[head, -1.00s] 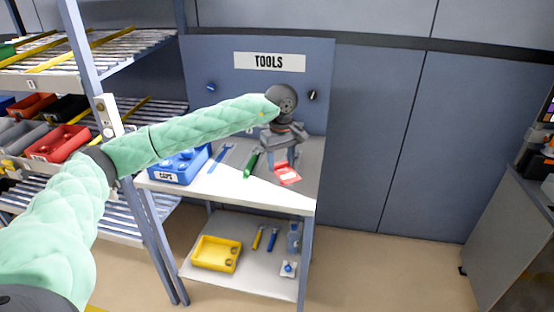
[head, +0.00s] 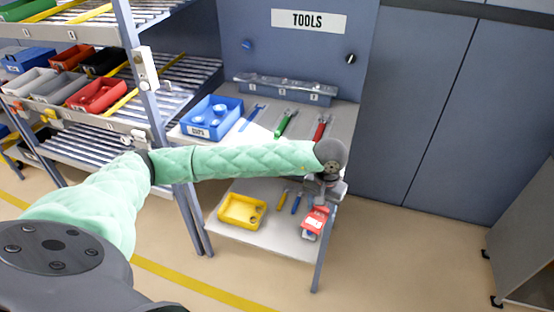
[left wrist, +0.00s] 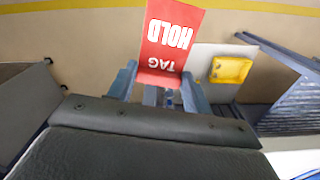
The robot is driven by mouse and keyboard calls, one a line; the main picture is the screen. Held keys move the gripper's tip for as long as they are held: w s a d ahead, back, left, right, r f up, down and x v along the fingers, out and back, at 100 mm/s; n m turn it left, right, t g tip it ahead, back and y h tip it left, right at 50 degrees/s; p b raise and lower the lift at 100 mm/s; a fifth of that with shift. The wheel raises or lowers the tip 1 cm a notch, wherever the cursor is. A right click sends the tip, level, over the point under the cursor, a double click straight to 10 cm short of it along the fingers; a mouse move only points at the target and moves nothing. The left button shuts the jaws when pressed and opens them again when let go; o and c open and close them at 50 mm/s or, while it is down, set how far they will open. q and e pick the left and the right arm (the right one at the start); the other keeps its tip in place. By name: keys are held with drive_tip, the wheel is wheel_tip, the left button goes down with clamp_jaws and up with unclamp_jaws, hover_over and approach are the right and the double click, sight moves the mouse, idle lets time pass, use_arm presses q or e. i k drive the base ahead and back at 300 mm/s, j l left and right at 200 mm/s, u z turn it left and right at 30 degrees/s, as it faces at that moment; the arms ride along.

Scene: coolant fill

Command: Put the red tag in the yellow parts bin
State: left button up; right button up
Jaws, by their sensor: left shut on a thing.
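My left gripper (head: 321,194) is shut on the red tag (head: 315,219) and holds it in front of the tool stand, at its right side. In the left wrist view the red tag (left wrist: 170,38), lettered HOLD TAG, stands between my fingers (left wrist: 160,83). The yellow parts bin (head: 242,211) sits on the lower shelf of the stand, left of the tag and apart from it. It also shows in the left wrist view (left wrist: 230,70). My right gripper is not in view.
The lower shelf (head: 275,235) also holds a yellow tool (head: 282,198) and a blue tool (head: 297,203). A blue CUPS bin (head: 211,118), a green tool (head: 286,124) and a red tool (head: 321,128) lie on the upper shelf. A rack post (head: 150,90) stands left.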

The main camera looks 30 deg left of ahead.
sight(244, 214)
drive_tip(key=u, duration=0.35)
drive_tip(key=l+u, duration=0.15)
drive_tip(key=u, duration=0.25)
drive_tip(key=l+u, duration=0.1)
drive_tip(key=u, duration=0.25)
drive_tip(key=i, duration=0.05)
